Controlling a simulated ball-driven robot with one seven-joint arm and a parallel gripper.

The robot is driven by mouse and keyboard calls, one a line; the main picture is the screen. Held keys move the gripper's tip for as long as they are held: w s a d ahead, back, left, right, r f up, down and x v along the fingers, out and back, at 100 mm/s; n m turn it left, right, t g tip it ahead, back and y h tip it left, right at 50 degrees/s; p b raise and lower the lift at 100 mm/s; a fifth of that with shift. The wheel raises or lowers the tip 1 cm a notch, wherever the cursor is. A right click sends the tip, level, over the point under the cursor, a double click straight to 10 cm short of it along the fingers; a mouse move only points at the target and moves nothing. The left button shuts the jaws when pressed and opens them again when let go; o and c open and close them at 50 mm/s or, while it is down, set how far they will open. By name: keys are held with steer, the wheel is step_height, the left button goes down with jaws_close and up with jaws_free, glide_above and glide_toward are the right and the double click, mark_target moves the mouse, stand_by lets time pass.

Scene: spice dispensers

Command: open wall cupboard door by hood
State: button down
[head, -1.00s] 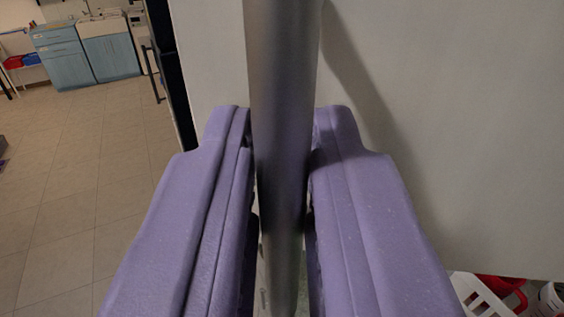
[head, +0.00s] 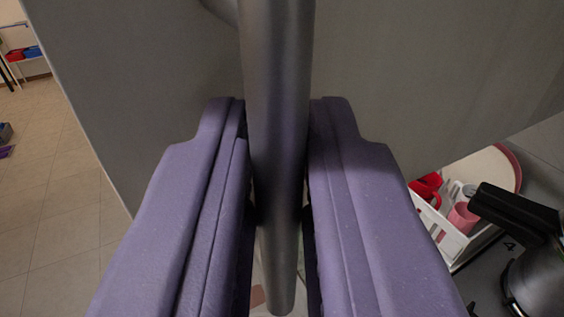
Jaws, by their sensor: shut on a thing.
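My gripper (head: 277,150) has two purple fingers shut on a grey metal bar handle (head: 278,60), one finger on each side of it. The handle runs from the top of the view down between the fingers, and its rounded lower end shows below them. Behind it is the plain grey cupboard door panel (head: 420,70), which fills most of the upper view. The door's left edge and lower right edge are visible. Its hinge and the inside of the cupboard are not in view. The hood is not recognizable here.
Below right of the door stand a white basket (head: 450,240) with red and pink items, a round red-rimmed plate (head: 497,165) and a black-handled pot (head: 535,280). Tiled floor (head: 45,190) is open at the left, with a shelf (head: 25,50) beyond.

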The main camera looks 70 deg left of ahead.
steer(key=shift+d+r, duration=0.1)
steer(key=shift+d, duration=0.05)
steer(key=c, duration=1.3)
jaws_free()
steer(key=b+v, duration=0.1)
steer(key=v, duration=0.6)
steer(key=shift+s+d, duration=0.1)
steer(key=shift+d, duration=0.25)
